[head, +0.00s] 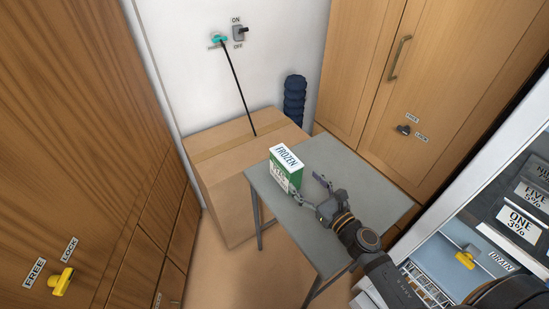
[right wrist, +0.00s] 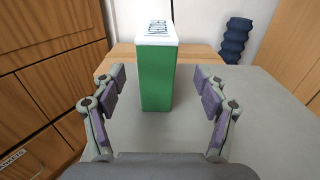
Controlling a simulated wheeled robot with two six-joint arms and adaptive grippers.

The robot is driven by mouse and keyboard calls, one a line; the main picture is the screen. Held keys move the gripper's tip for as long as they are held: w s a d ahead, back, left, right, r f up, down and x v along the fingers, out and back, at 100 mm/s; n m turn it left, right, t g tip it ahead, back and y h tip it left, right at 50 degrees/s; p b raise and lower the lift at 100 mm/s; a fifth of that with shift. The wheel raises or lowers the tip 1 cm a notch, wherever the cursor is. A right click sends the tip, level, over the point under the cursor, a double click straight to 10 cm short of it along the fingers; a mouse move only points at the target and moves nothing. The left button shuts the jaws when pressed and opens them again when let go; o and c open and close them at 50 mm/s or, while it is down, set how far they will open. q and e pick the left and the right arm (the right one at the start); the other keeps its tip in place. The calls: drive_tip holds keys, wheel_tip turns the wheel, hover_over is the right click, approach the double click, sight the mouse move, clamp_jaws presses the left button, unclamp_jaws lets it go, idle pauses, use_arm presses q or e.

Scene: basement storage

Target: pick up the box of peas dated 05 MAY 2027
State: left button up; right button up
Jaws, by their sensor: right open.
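A green box with a white top marked FROZEN (head: 286,169) stands upright on a small grey table (head: 358,183), near its left end. No date can be read on it. My right gripper (head: 308,187) is open just to the right of the box, its fingers pointing toward it. In the right wrist view the green box (right wrist: 156,75) stands between and beyond the two open fingertips (right wrist: 162,82), apart from both. My left gripper is not in view.
A large cardboard box (head: 222,182) stands behind the table's left side. A dark blue ribbed object (head: 295,98) stands by the wall. Wooden cabinets (head: 365,65) stand behind right and at left (head: 75,130). An open white unit with labelled drawers (head: 519,222) is at right.

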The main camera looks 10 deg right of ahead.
sight(298, 174)
drive_tip(key=shift+r, duration=0.1)
drive_tip(key=shift+w+a+r+p, duration=0.2)
drive_tip(key=shift+w+r+p, duration=0.45)
drive_tip(key=shift+p, duration=0.4)
drive_tip(key=w, duration=0.1)
drive_tip(key=w+a+f, duration=0.1)
drive_tip(key=shift+w+p, duration=0.35)
drive_tip(key=shift+w+a, duration=0.15)
drive_tip(key=shift+w, duration=0.35)
drive_tip(key=x, duration=0.2)
drive_tip(key=p+x, duration=0.1)
drive_tip(key=x, duration=0.1)
drive_tip(key=shift+a+f, duration=0.15)
drive_tip(key=shift+a, duration=0.15)
drive_tip(key=shift+w+f, duration=0.1)
drive_tip(key=shift+w, duration=0.15)
drive_tip(key=shift+s, duration=0.1)
drive_tip(key=shift+c, duration=0.7)
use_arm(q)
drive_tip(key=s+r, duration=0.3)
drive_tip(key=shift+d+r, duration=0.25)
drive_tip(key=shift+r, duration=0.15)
use_arm(e)
clamp_jaws()
